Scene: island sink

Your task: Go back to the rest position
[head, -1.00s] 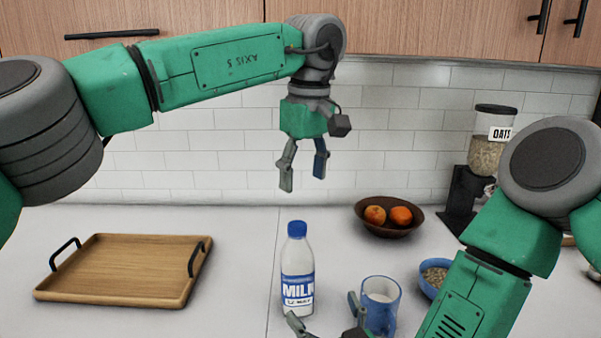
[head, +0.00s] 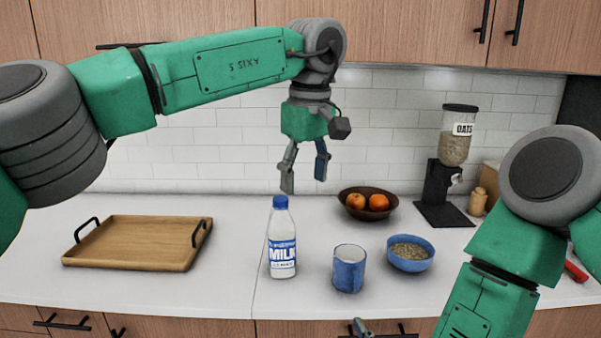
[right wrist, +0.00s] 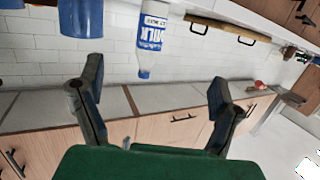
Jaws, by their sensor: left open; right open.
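My left gripper (head: 304,172) hangs open and empty, fingers down, in front of the tiled wall above the counter. My right gripper (right wrist: 152,108) shows in the right wrist view, open with nothing between its fingers; in the head view only a fingertip shows at the bottom edge, below the counter's front edge. A milk bottle (head: 282,242) with a blue cap stands upright on the counter. A blue mug (head: 349,272) stands to its right, apart from both grippers. The bottle and the mug (right wrist: 80,18) also show in the right wrist view.
A wooden tray (head: 135,245) lies at the left. A blue bowl of oats (head: 410,256), a brown fruit bowl (head: 352,208) and an oats dispenser (head: 447,165) stand at the right. Cabinets (head: 400,30) hang above. The counter between tray and bottle is clear.

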